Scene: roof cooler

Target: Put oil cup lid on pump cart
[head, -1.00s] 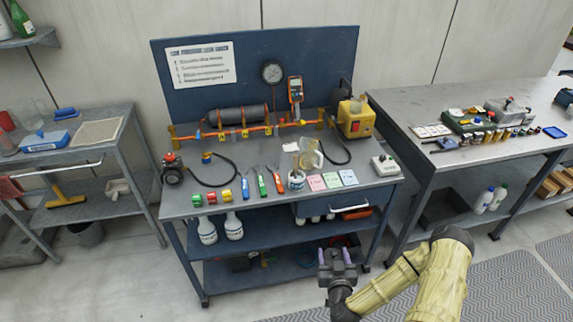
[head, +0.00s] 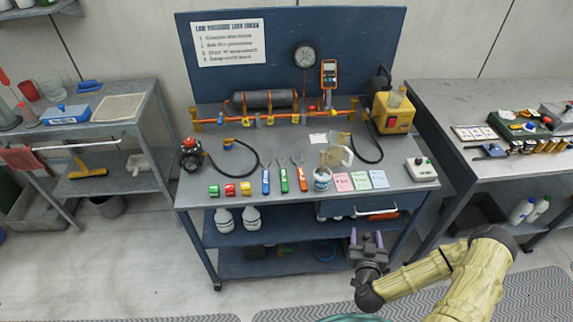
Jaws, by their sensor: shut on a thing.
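The blue pump cart (head: 300,206) stands in front of me with a grey top and a tall back panel. The yellow pump (head: 391,112) sits at the right rear of its top, with a clear cup (head: 396,97) on it. My gripper (head: 367,238) is low in front of the cart's right half, below its top and near the drawer. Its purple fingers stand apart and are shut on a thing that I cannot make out. I cannot identify the oil cup lid in this view.
A clear jug (head: 339,153), a white tub (head: 322,178), coloured cards (head: 360,180) and several tools crowd the cart's front edge. A switch box (head: 421,169) sits at the right corner. A grey bench (head: 470,105) stands to the right, a shelf table (head: 120,118) to the left.

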